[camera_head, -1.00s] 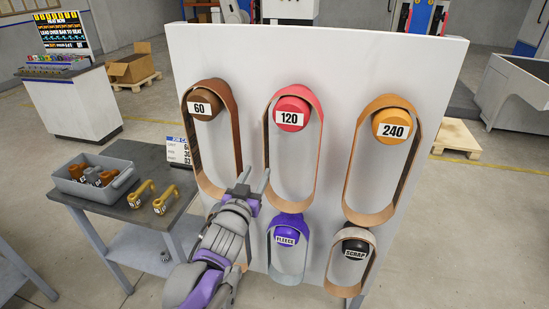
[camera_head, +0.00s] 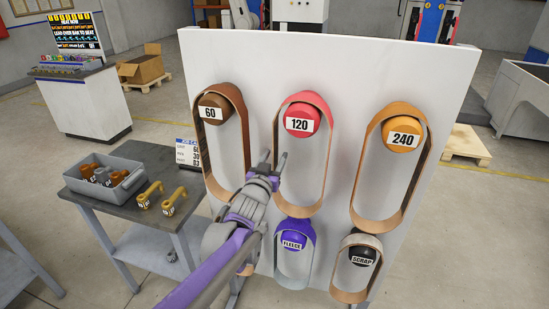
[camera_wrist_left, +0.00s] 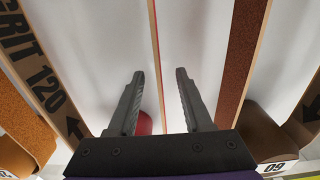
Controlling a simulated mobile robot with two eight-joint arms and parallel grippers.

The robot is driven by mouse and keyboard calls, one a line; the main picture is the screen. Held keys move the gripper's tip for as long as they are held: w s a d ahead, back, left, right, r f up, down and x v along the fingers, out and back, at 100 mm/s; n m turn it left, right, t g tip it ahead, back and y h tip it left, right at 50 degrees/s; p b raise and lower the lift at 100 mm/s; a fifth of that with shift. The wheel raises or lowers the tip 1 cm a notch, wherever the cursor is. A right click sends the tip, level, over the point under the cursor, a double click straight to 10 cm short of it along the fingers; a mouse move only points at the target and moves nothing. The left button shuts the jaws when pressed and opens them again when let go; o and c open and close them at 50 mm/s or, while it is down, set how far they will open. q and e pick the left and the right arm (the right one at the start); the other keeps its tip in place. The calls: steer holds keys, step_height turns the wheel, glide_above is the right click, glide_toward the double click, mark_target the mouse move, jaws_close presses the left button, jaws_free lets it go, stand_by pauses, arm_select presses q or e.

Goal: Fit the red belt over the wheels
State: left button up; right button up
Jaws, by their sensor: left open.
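The red belt (camera_head: 269,172) hangs on the red peg marked 120 (camera_head: 301,119) at the top middle of the white board. Its outer face is red and its inner face tan. My left gripper (camera_head: 275,160) is open and empty, in front of the board at the red belt's left side; I cannot tell if it touches. In the left wrist view its open fingers (camera_wrist_left: 160,85) point at the board between hanging belt strips, with a bit of red behind the left finger. My right gripper and the wheels do not show.
A brown belt (camera_head: 244,160) hangs left on the 60 peg, an orange belt (camera_head: 360,170) right on the 240 peg. Fleece (camera_head: 279,264) and scrap (camera_head: 342,270) belts hang below. A side table (camera_head: 130,205) holds a grey bin (camera_head: 90,192) and two yellow hooked parts.

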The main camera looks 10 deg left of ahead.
arm_select(q)
jaws_close()
stand_by(0.6)
stand_by(0.5)
steer(key=shift+r, duration=0.25)
stand_by(0.4)
steer(key=shift+r, duration=0.2)
stand_by(0.3)
steer(key=s+b, duration=0.1)
steer(key=s, duration=1.2)
steer(key=shift+a, duration=0.2)
stand_by(0.8)
